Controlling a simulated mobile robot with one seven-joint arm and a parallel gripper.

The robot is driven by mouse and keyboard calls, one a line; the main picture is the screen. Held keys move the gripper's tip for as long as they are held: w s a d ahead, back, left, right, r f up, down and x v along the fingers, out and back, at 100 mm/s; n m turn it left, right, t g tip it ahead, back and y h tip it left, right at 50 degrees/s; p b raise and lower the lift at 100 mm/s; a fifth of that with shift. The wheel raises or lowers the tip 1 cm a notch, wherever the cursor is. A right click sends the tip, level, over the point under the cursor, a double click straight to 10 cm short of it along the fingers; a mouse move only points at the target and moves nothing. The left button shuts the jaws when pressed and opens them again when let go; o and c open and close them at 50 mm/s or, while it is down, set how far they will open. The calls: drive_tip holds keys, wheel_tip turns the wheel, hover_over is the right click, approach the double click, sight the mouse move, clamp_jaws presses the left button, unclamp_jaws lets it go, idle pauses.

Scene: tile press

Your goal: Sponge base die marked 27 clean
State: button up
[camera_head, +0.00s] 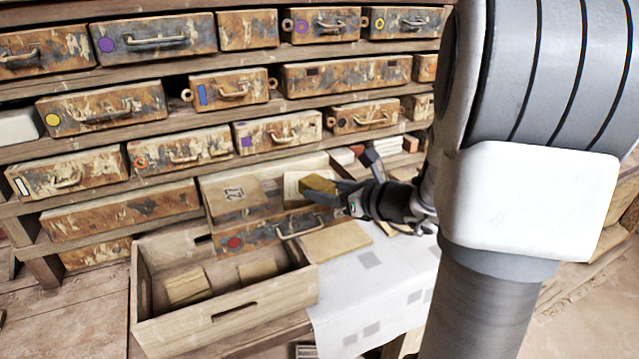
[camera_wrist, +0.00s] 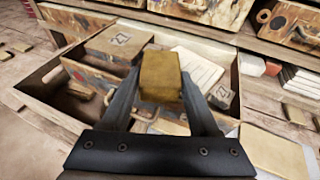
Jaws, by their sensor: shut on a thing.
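My gripper (camera_head: 334,192) is shut on a yellow-brown sponge (camera_head: 319,184), which also shows between the fingers in the wrist view (camera_wrist: 160,76). The block marked 27 (camera_head: 235,196) lies flat to the left of the sponge, in a pulled-out drawer with a red dot (camera_head: 268,234). In the wrist view this block (camera_wrist: 118,42) is at upper left, apart from the sponge. A second, smaller piece (camera_wrist: 222,95) bearing a 27 mark lies right of the sponge, partly hidden by a finger. A pale ruled piece (camera_wrist: 198,68) lies between the two, behind the sponge.
An open wooden crate (camera_head: 228,322) holding small blocks stands in front of the drawer. A tan slab (camera_head: 337,241) lies right of the drawer, near a white patched cloth (camera_head: 380,290). Shelves of worn drawers (camera_head: 100,108) rise behind. A red-headed tool (camera_head: 357,150) lies behind my gripper.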

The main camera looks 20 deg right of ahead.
drive_tip(key=s, duration=0.6)
drive_tip(key=shift+s, duration=0.35)
idle(0.4)
